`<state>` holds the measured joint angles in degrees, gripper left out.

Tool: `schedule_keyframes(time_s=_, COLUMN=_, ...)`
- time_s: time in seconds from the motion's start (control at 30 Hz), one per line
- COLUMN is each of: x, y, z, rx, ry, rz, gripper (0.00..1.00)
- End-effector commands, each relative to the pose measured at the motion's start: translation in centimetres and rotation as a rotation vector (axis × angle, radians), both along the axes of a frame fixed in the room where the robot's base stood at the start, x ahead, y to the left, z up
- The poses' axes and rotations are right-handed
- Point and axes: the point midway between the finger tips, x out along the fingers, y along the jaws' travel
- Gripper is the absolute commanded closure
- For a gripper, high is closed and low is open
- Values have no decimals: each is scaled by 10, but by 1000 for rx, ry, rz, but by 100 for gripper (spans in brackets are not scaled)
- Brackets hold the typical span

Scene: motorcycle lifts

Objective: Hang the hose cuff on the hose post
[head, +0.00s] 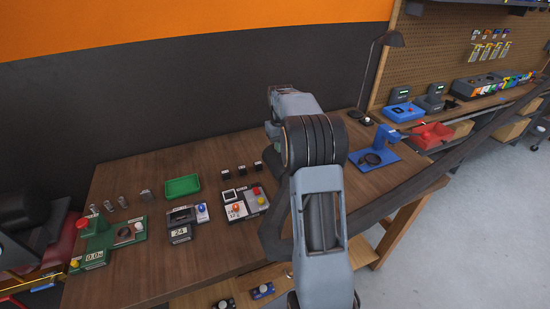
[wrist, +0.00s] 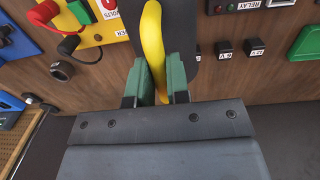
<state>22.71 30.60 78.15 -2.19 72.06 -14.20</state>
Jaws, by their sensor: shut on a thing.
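In the wrist view my gripper (wrist: 164,82) has its green pads closed on a smooth, curved yellow piece (wrist: 153,35). In the head view my arm hides the gripper and the yellow piece. No hose post can be made out for certain. A blue stand (head: 384,134) with a dark round piece on its base stands on the bench at right.
The wooden bench (head: 150,248) carries a green tray (head: 182,187), small black blocks (head: 241,168) and several instrument boxes. A yellow box (wrist: 92,28) with red and black plugs shows in the wrist view. A dark ring (wrist: 62,71) lies beside it. A lamp (head: 391,39) stands behind.

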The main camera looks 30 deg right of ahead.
Motion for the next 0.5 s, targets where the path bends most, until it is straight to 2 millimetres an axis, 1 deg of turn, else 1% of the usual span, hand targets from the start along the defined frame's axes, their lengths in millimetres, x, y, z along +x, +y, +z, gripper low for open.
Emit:
schedule_keyframes(time_s=0.03, x=1, y=5, z=-4, rx=0, ry=1, rz=2, gripper=100)
schedule_keyframes(time_s=0.13, x=3, y=11, z=-12, rx=0, ry=-1, rz=2, gripper=100)
schedule_keyframes(time_s=0.37, x=5, y=19, z=-21, rx=0, ry=-2, rz=1, gripper=100)
schedule_keyframes(time_s=0.43, x=6, y=24, z=-27, rx=0, ry=1, rz=2, gripper=100)
schedule_keyframes(time_s=0.5, x=5, y=24, z=-35, rx=0, ry=2, rz=0, gripper=100)
